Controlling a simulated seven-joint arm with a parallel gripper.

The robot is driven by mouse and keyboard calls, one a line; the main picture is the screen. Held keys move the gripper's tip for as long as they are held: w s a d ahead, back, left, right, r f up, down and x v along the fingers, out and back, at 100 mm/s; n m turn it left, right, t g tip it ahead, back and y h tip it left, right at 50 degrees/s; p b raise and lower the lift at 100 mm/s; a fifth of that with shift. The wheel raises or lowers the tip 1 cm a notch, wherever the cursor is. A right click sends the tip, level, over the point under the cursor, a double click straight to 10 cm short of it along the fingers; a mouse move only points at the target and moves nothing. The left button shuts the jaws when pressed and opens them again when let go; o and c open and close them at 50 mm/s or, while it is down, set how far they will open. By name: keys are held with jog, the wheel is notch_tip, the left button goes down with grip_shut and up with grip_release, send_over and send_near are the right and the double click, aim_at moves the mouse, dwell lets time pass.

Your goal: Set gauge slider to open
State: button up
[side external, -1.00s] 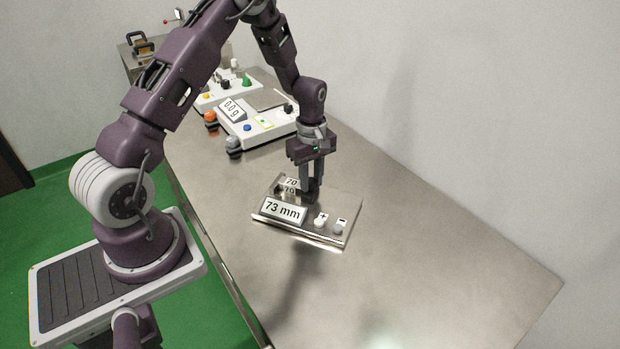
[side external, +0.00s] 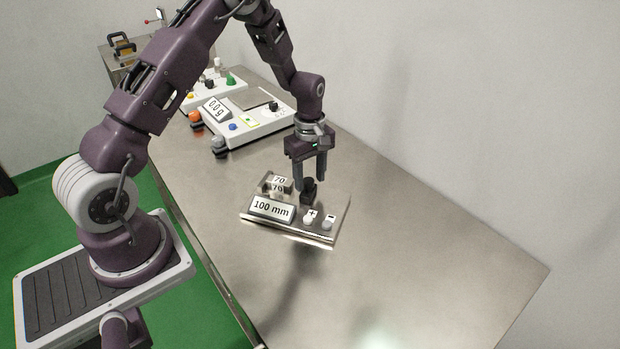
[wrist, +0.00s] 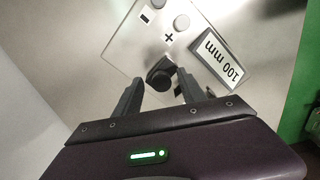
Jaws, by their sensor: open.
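The gauge (side external: 338,213) is a shiny metal plate on the table. Its tilted display (side external: 271,209) reads 100 mm; the wrist view also shows this display (wrist: 217,62). The dark slider knob (side external: 309,192) stands at the back of the plate and shows as a round black knob (wrist: 158,80) in the wrist view. My gripper (side external: 310,181) is open and empty, with its fingertips just above the knob and to either side of it. In the wrist view the knob lies beyond and between the fingertips (wrist: 158,78). Contact with the knob cannot be told.
Plus (side external: 308,219) and minus (side external: 327,224) buttons sit at the plate's front right. A small block marked 70 (side external: 279,182) stands behind the display. A white scale (side external: 262,127) reading 0.0 g is farther back. The table (side external: 430,240) to the right is clear.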

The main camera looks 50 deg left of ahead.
aim_at(310, 181)
notch_tip(310, 181, up, 7)
jog(key=shift+d+f, duration=0.1)
jog(key=shift+f, duration=0.05)
jog(key=s+d+r+m+t, duration=0.1)
jog(key=s+d+r+m, duration=0.35)
jog(key=r, duration=0.45)
jog(key=s+d+r+m+t, duration=0.25)
jog(key=s+r+m, duration=0.2)
jog(key=r, duration=0.45)
jog(key=s+d+r+m, duration=0.1)
jog(key=s+m, duration=0.1)
jog(key=s, duration=0.3)
jog(key=s+d+r+m+t, duration=0.1)
jog(key=s+d+m, duration=0.1)
jog(key=s, duration=0.4)
jog(key=s+d+r+m+t, duration=0.1)
jog(key=s+m, duration=0.3)
jog(key=s, duration=0.2)
jog(key=shift+s+d+r, duration=0.2)
jog(key=shift+d+r, duration=0.15)
